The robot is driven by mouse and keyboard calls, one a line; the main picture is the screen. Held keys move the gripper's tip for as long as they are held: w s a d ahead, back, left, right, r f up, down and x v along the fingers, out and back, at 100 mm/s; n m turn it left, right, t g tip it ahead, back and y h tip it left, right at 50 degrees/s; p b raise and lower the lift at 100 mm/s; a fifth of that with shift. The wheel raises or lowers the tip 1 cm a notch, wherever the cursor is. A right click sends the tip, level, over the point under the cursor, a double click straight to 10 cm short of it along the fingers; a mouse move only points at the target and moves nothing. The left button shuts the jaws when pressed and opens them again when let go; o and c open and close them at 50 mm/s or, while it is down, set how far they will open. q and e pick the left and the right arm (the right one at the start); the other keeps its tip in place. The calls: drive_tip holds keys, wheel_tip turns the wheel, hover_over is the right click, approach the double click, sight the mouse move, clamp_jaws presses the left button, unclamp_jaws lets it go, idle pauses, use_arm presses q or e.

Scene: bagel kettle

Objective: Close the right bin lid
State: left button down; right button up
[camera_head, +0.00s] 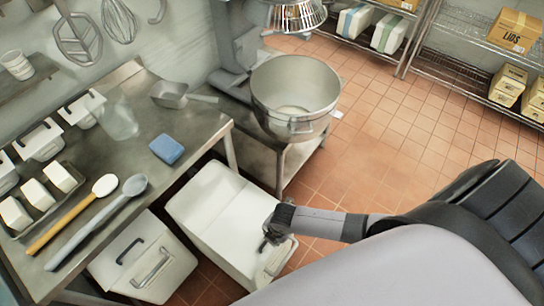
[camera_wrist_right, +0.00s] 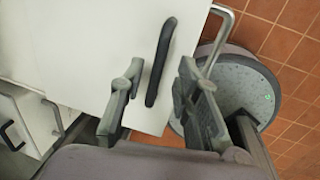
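The right bin (camera_head: 215,205) is a white ingredient bin under the table, with a pale lid on top. Its lid (camera_wrist_right: 75,45) fills much of the right wrist view, with a black handle (camera_wrist_right: 161,60) on it. I cannot tell whether the lid is fully shut. My right gripper (camera_head: 272,230) is at the front end of this bin, by its metal handle (camera_head: 281,258). In the wrist view the right gripper (camera_wrist_right: 160,78) is open, its fingers on either side of the black handle. Contact with the handle cannot be made out. My left gripper is not in view.
The left bin (camera_head: 157,262), white with black and metal handles, stands beside the right bin. The metal table (camera_head: 130,150) above holds spoons, a blue sponge (camera_head: 167,149) and white containers. A mixing bowl (camera_head: 295,95) stands behind. Tiled floor (camera_head: 400,130) is free at right.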

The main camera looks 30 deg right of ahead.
drive_tip(key=shift+r, duration=0.15)
wheel_tip(320, 180, up, 12)
drive_tip(key=s, duration=0.2)
drive_tip(key=shift+d+f, duration=0.25)
drive_tip(key=shift+d, duration=0.2)
drive_tip(key=shift+s, duration=0.1)
